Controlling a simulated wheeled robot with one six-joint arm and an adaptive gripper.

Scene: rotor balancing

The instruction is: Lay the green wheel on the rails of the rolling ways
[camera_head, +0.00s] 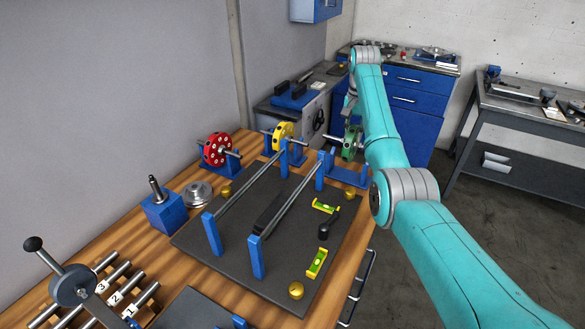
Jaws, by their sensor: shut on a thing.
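The green wheel (349,143) is at the far right corner of the wooden bench, at its blue stand (350,175). Its shaft sticks out to the left. My gripper (351,122) points down at the wheel from above and is shut on it; my arm hides part of the grip. I cannot tell whether the wheel still touches the stand. The rolling ways stand left of and nearer than the wheel, with two parallel rails (247,182) on blue posts (256,257). The rails are bare.
A red wheel (216,149) and a yellow wheel (283,135) rest on stands behind the ways. Yellow-green levels (317,262) and brass knobs (296,291) lie on the dark base plate (215,262). A blue block with a spindle (161,208) stands at left.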

